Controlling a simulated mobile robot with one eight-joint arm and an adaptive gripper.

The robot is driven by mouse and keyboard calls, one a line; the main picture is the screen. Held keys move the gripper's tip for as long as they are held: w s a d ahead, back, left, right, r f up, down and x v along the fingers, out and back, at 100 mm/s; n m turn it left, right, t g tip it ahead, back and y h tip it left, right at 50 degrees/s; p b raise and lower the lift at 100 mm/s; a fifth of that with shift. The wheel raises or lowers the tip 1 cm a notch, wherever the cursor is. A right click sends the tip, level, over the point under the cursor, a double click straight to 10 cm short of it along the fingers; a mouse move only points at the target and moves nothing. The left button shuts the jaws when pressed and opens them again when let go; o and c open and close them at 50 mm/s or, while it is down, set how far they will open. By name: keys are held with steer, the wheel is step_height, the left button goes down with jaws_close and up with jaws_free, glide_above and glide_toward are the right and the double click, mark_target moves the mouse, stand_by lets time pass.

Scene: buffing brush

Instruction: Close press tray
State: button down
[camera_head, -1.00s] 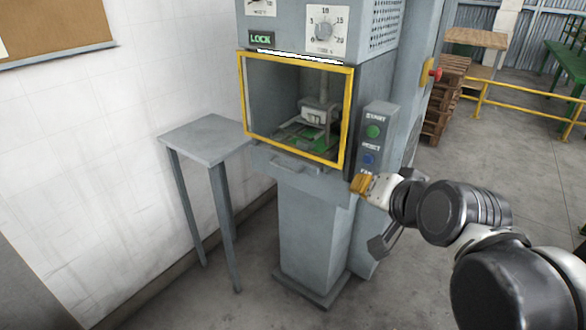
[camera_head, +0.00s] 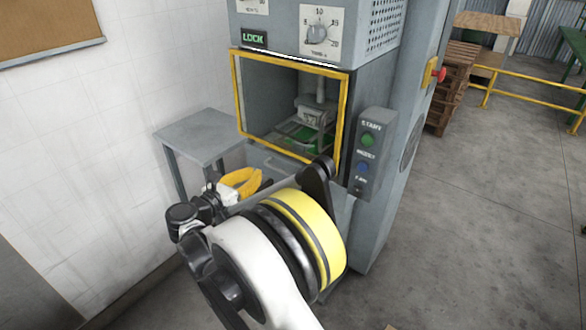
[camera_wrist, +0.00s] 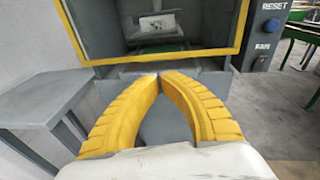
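The grey press (camera_head: 370,90) stands ahead, with a yellow-framed opening. Inside is a green-and-grey bed (camera_head: 305,138) under the press head; it also shows in the wrist view (camera_wrist: 158,45). The grey tray front with its handle (camera_head: 268,160) is below the frame, partly hidden by my arm. My gripper (camera_head: 247,181) has yellow fingers and is in front of the press, just below the opening. In the wrist view my gripper (camera_wrist: 160,74) has its fingertips together with nothing between them, pointing at the tray front. I cannot tell whether they touch it.
A small grey side table (camera_head: 202,135) stands left of the press, by the white wall. A button panel (camera_head: 370,155) is at the right of the opening. Pallets (camera_head: 452,100) and a yellow railing (camera_head: 530,101) are behind right. The floor at right is clear.

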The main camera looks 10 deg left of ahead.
steer(key=m+g, duration=0.1)
glide_toward(285, 173)
steer(key=f+b+x, duration=0.1)
steer(key=b+x, duration=0.4)
steer(key=x, duration=0.3)
steer(key=shift+a+m+h, duration=0.2)
steer(key=shift+m+h, duration=0.1)
steer(key=shift+w, duration=0.1)
steer(key=x, duration=0.3)
steer(key=shift+w+d+r, duration=0.25)
steer(key=shift+w, duration=0.15)
steer(key=shift+s, duration=0.1)
